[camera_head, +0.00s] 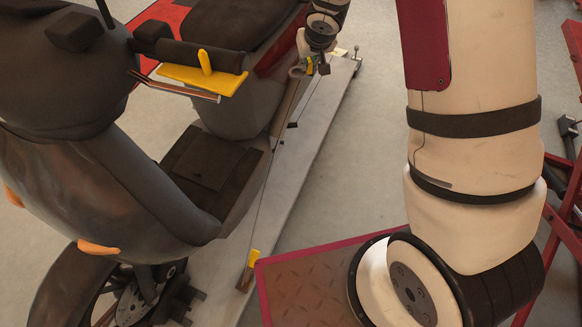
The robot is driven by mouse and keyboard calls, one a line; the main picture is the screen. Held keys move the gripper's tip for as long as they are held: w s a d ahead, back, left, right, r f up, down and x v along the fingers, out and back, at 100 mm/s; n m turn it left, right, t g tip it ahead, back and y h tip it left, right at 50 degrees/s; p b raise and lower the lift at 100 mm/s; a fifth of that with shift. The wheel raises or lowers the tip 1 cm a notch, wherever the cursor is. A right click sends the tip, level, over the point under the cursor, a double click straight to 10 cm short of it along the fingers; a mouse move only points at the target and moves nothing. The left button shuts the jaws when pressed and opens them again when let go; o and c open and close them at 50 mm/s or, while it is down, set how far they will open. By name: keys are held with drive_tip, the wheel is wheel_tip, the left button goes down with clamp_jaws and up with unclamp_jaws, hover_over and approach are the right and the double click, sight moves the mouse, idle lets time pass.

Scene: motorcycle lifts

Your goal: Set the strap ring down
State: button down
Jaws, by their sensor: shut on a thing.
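My gripper (317,67) is small and far off at the top centre, beside the motorcycle's seat and above the far part of the grey lift platform (312,135). It is shut on what looks like the strap ring (296,71), a small brownish ring at the left of the fingers. The fingers partly hide it, and I cannot tell if it touches anything else.
A red-edged tread plate (310,285) lies at the bottom centre. Red lift frames (570,230) stand at the right. The concrete floor (370,140) is bare right of the platform.

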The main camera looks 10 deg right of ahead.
drive_tip(key=w+d+f+n+y+b, duration=0.1)
drive_tip(key=w+f+n+b, duration=0.15)
drive_tip(key=f+b, duration=1)
drive_tip(key=w+f+n+g+y+b, duration=0.1)
drive_tip(key=f+n+y+b, duration=0.3)
drive_tip(key=f, duration=1.6)
drive_tip(key=w+d+f+n+h+b, duration=0.1)
drive_tip(key=f+b, duration=0.8)
drive_tip(key=f, duration=0.8)
drive_tip(key=s+a+f+n+g+y+b, duration=0.1)
drive_tip(key=s+f+b, duration=0.1)
drive_tip(key=f+b, duration=0.6)
drive_tip(key=s+a+f+n+b, duration=0.15)
drive_tip(key=f+b, duration=0.35)
drive_tip(key=f, duration=0.7)
drive_tip(key=w+b, duration=0.1)
drive_tip(key=w, duration=0.4)
drive_tip(key=w+d+f+b, duration=0.1)
drive_tip(key=w, duration=0.4)
drive_tip(key=w+d+b, duration=0.1)
drive_tip(key=w, duration=0.4)
drive_tip(key=shift+w+d+f, duration=0.1)
drive_tip(key=shift+d+f, duration=0.05)
drive_tip(key=shift+d, duration=0.1)
drive_tip(key=shift+w+f+b, duration=0.1)
drive_tip(key=shift+f+b, duration=1.2)
drive_tip(key=shift+f, duration=0.4)
